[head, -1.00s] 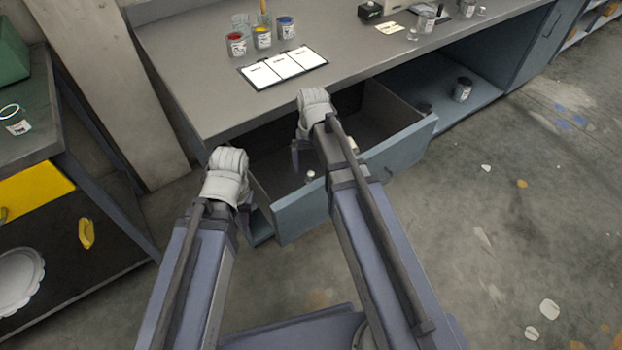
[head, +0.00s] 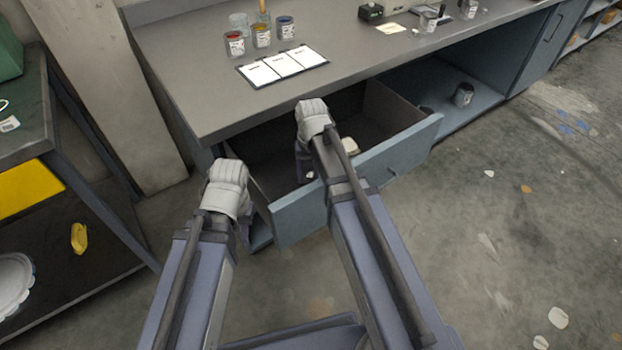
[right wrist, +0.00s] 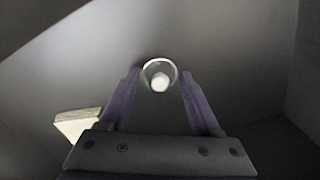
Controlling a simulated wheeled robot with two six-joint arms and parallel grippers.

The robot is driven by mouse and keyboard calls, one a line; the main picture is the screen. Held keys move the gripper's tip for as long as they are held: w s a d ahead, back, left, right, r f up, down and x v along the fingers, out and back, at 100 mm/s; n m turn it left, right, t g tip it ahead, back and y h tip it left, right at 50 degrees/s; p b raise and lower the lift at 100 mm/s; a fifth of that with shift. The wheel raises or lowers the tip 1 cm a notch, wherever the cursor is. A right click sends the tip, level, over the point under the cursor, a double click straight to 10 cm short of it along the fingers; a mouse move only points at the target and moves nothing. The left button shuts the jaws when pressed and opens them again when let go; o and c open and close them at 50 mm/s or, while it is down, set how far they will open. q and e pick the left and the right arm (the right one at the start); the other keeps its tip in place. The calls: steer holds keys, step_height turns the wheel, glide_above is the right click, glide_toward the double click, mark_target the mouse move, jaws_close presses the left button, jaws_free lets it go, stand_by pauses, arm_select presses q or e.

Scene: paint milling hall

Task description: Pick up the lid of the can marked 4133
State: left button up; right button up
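A small round lid-like piece with a pale knob (right wrist: 160,80) lies on the drawer floor in the right wrist view. Its knob also shows small in the head view (head: 310,175). My right gripper (right wrist: 160,72) reaches into the drawer, open, its purple fingers on either side of the piece, with a gap to each.
The open drawer (head: 300,219) juts out below the counter (head: 200,90). A pale block (right wrist: 78,124) lies in it, left of my right fingers. A clipboard with sheets (head: 283,67) lies on the counter. Another can (head: 463,94) stands on the lower shelf. A dark cart (head: 75,200) stands at left.

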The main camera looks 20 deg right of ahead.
steer(key=c, duration=0.8)
steer(key=shift+o, duration=0.2)
steer(key=shift+r, duration=0.1)
